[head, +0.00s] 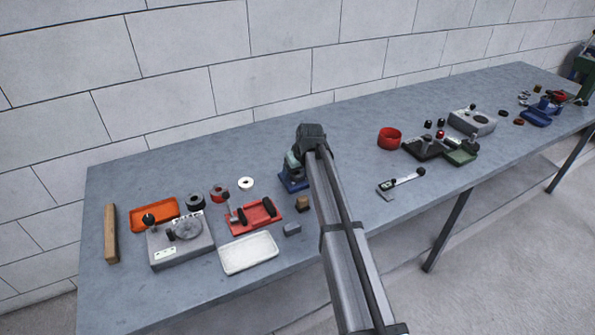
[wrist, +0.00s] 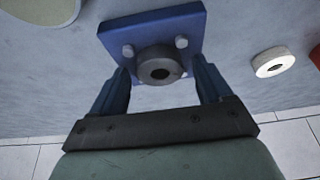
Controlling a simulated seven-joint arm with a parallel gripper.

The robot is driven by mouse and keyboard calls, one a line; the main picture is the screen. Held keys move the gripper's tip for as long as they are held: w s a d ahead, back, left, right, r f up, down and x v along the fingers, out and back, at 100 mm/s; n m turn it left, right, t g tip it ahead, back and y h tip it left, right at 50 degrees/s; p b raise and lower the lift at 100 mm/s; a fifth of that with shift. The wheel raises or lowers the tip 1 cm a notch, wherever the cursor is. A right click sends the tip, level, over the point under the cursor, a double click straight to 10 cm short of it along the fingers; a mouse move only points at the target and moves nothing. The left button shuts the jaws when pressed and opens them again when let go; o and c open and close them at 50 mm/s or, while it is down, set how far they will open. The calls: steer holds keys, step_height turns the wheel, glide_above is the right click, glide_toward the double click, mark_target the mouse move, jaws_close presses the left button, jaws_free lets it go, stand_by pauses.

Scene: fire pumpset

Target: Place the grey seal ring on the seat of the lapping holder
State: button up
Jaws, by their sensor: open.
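A grey ring (wrist: 160,66) with a dark centre hole sits on a square blue plate (wrist: 132,31) with pale round studs. The blue plate also shows in the head view (head: 291,186), partly hidden under my arm. My gripper (wrist: 161,76) is open, with one blue finger on each side of the grey ring; whether they touch it I cannot tell. In the head view my gripper (head: 293,161) is over the blue plate, and the ring is hidden there. I cannot tell for sure which fixture is the lapping holder.
A white ring (wrist: 272,62) lies right of the plate in the wrist view. In the head view a red fixture (head: 252,217), a white tray (head: 248,254), a grey machine block (head: 180,248) and an orange tray (head: 152,210) stand left; a red bowl (head: 389,137) stands right.

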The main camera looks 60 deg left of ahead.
steer(key=shift+r, duration=0.1)
steer(key=v, duration=1.2)
steer(key=shift+o, duration=0.2)
stand_by(0.8)
